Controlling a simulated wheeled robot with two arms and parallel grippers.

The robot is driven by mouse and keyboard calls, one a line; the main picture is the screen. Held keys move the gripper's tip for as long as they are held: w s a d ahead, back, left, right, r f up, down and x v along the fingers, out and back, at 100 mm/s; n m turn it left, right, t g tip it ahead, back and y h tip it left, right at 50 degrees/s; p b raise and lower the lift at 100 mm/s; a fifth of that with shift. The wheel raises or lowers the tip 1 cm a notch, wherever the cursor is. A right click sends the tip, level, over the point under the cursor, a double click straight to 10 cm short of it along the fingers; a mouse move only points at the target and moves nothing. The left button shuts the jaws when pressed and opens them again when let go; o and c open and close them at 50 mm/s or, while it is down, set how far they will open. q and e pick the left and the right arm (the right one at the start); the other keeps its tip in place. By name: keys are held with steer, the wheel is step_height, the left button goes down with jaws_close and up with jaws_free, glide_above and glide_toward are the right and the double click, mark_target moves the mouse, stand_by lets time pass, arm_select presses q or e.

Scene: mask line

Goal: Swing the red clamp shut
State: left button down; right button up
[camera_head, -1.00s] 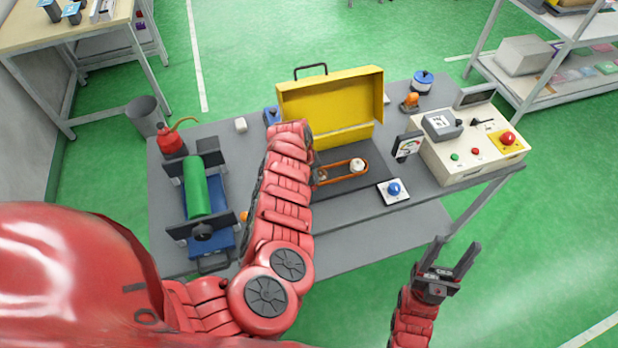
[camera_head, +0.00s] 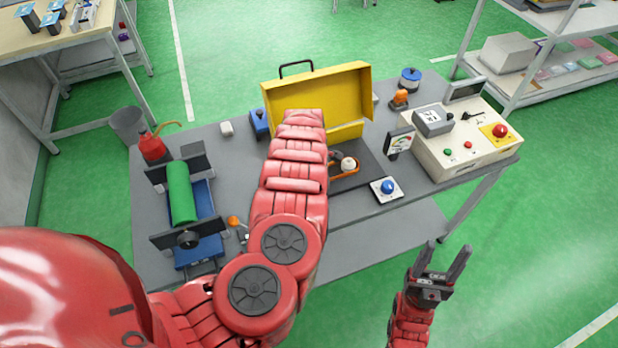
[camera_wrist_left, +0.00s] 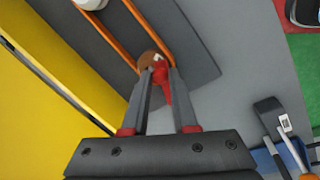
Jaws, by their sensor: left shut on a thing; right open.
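The red clamp (camera_wrist_left: 164,84) shows in the left wrist view as a small red piece between my left fingertips, beside a brown round part at one end of an orange loop (camera_wrist_left: 126,66). My left gripper (camera_wrist_left: 160,82) is shut on this red piece; how far the clamp is swung cannot be told. In the head view my left arm hides the clamp and most of my left gripper; part of the orange loop (camera_head: 346,174) shows beside it on the dark mat. My right gripper (camera_head: 440,254) is open and empty, off the table's front edge.
An open yellow case (camera_head: 320,100) stands behind the mat. A blue button (camera_head: 388,187) and a control box (camera_head: 462,150) stand to the right. A green roller (camera_head: 181,193) and red oil can (camera_head: 152,147) are left. The floor at front right is free.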

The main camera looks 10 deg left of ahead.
arm_select(q)
steer(key=n+b, duration=0.1)
steer(key=w+n+b, duration=0.1)
steer(key=n+b, duration=0.1)
steer(key=shift+w+a+f+y, duration=0.15)
steer(key=shift+w+f+y, duration=0.05)
steer(key=shift+y, duration=0.1)
steer(key=shift+w+a+r+n+b, duration=0.15)
steer(key=shift+w+a+n+b, duration=0.1)
steer(key=shift+n+b, duration=0.8)
steer(key=c, duration=0.7)
jaws_free()
steer(key=shift+r, duration=0.1)
